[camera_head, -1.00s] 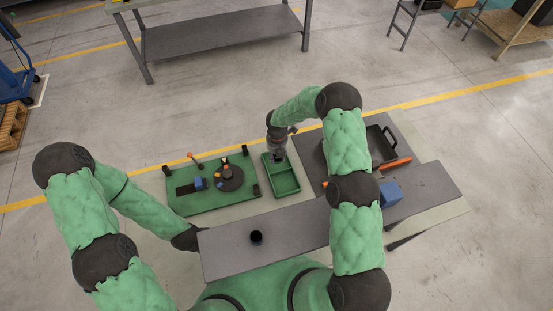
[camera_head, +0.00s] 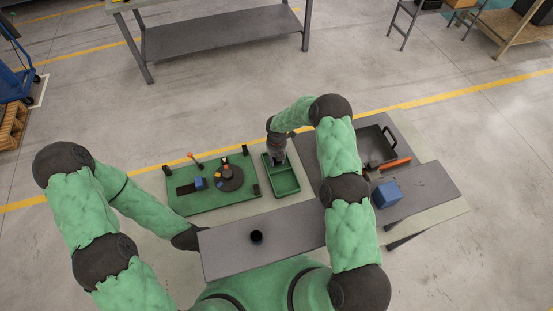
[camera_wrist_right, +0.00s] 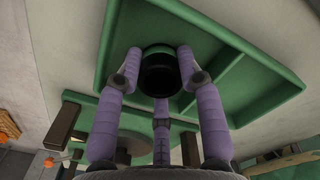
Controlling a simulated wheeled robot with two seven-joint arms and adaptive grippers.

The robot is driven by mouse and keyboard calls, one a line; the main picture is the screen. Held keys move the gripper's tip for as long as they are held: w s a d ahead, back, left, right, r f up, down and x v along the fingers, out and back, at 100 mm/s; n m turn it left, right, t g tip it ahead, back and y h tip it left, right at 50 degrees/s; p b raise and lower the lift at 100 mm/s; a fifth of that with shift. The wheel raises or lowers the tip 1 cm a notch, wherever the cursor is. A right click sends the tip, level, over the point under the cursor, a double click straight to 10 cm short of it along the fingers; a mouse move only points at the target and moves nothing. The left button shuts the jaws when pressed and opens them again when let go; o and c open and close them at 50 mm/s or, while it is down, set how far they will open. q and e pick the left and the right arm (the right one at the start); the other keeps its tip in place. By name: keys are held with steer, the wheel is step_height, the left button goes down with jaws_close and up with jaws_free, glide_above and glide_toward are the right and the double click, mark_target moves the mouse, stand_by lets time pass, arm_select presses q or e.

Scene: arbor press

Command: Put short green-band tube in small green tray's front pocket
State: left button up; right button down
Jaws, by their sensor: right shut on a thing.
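The small green tray (camera_head: 285,192) lies in the middle of the work area, with a larger and a smaller pocket split by a divider. My right gripper (camera_head: 279,162) points down over the tray's far pocket. In the right wrist view its purple fingers (camera_wrist_right: 158,68) are shut around a dark, round-ended tube (camera_wrist_right: 160,78), with a greenish rim at its top edge. The tube is over the larger pocket of the tray (camera_wrist_right: 235,75); I cannot tell whether it touches the floor. My left arm's dark end goes behind the grey board, and its gripper is hidden.
A green base plate (camera_head: 200,203) with a dark round fixture (camera_head: 230,178) and a blue block (camera_head: 201,183) is left of the tray. A grey board (camera_head: 290,235) with a black cup (camera_head: 256,236) is nearer. A dark tray (camera_head: 378,140) and blue box (camera_head: 387,194) stand right.

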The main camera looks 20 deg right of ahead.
steer(key=shift+f, duration=0.15)
steer(key=c, duration=0.8)
jaws_free()
step_height(320, 180, up, 12)
steer(key=shift+r, duration=0.2)
